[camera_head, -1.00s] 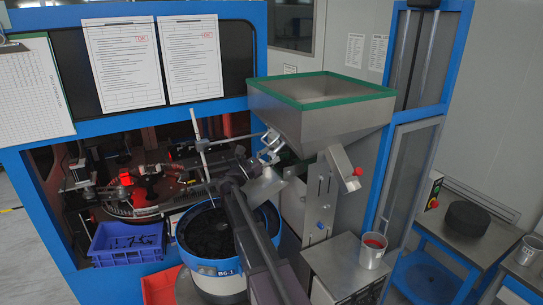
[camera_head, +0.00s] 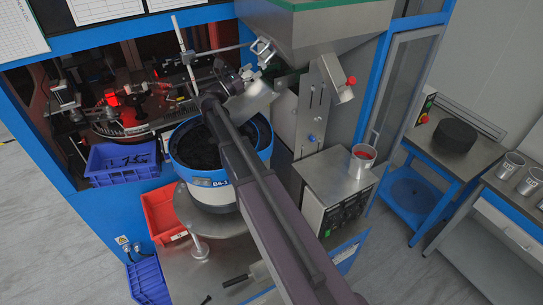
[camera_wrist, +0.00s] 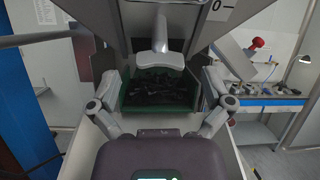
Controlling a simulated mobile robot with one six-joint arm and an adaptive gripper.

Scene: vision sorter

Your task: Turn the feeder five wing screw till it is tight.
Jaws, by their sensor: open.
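My gripper (camera_head: 266,53) is beneath the steel hopper (camera_head: 330,40) in the head view, at the end of my dark arm. In the wrist view my gripper (camera_wrist: 159,80) has its two fingers spread wide, with nothing between their pads. A pale grey T-shaped piece (camera_wrist: 160,62) hangs ahead, centred between the fingers. It may be the wing screw, but no label shows this. Whether the fingers touch it is not seen; they look apart from it. Behind it is a green-edged opening (camera_wrist: 125,108) with dark parts.
A bowl feeder marked B6-1 (camera_head: 212,183) stands under my arm. A steel box (camera_head: 322,172) carries a can (camera_head: 363,162). Blue (camera_head: 121,163) and red (camera_head: 160,215) bins stand left.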

